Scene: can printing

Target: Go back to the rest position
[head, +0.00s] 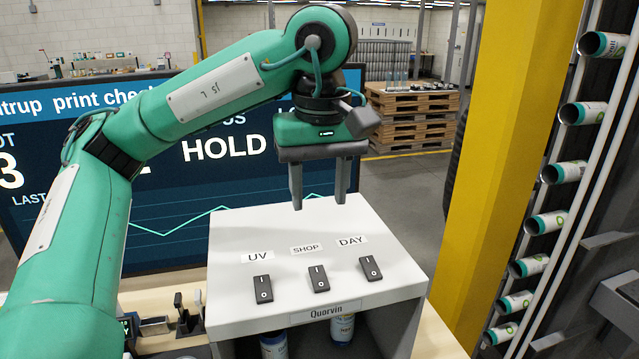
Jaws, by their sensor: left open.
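My left arm comes in from the left and arches over the white switch box. My left gripper (319,203) hangs with its fingers pointing down, apart and empty, above the back part of the white box (235,228). On the box's sloped top are three dark rocker switches: UV (263,289), SHOP (318,279) and DAY (370,268). The gripper is behind the switches and apart from them. My right gripper is out of view.
A large screen (60,190) reading HOLD stands behind the box. Cans (342,328) stand in the box's dark opening. A yellow post (500,150) and a rack of several cans (563,172) are at right. Stacked pallets (410,105) are farther back.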

